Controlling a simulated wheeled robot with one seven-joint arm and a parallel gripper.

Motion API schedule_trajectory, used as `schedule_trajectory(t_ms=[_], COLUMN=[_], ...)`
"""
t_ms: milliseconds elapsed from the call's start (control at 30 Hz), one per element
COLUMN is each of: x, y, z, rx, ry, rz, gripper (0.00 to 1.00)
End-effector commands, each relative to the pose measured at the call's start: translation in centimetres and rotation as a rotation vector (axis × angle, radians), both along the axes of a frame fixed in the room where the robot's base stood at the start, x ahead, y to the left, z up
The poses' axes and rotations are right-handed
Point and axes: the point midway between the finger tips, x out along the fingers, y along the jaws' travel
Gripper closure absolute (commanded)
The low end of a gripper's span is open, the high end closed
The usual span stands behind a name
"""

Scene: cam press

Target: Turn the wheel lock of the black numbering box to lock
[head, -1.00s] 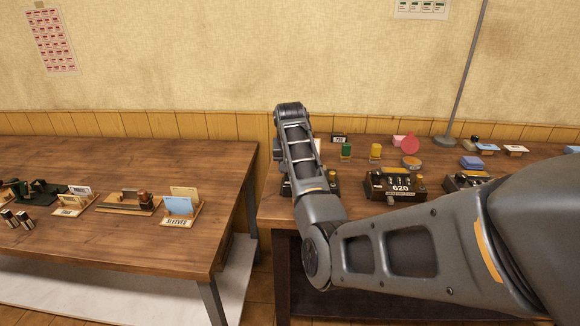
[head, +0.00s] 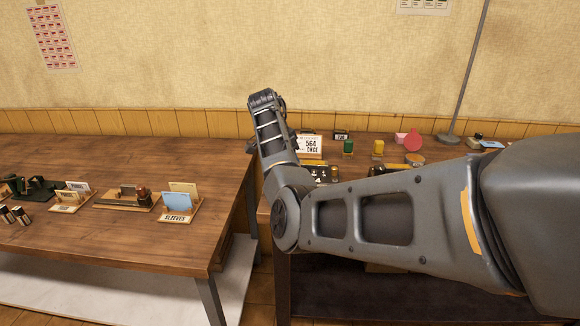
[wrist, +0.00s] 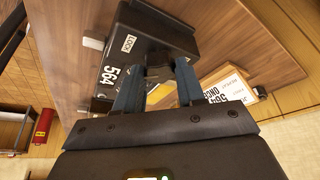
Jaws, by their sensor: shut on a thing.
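The black numbering box (wrist: 165,28) fills the upper middle of the wrist view, with a white LOCK label and a 564 label on it. My gripper (wrist: 158,74) is at its near side, its two blue-grey fingers closed around a dark knob, the wheel lock (wrist: 158,58). The knob is mostly hidden between the fingers, so its turn angle cannot be read. In the head view a box (head: 322,173) shows only in part behind my arm, and my gripper is hidden there. A card reading 564 ONCE (head: 309,145) stands behind that box.
A card (wrist: 228,88) stands close to the right finger in the wrist view. Green (head: 348,148) and yellow (head: 378,147) pieces stand at the back of the right table. The left table holds stamps and a SLEEVES card stand (head: 178,207). My arm covers much of the right table.

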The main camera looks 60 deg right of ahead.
Motion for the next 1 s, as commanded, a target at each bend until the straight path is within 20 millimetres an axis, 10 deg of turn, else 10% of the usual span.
schedule_trajectory(t_ms=[1000], x=[0.27], y=[-0.15], z=[-0.08], rx=[0.002], ry=[-0.001], rz=[-0.668], gripper=[0.92])
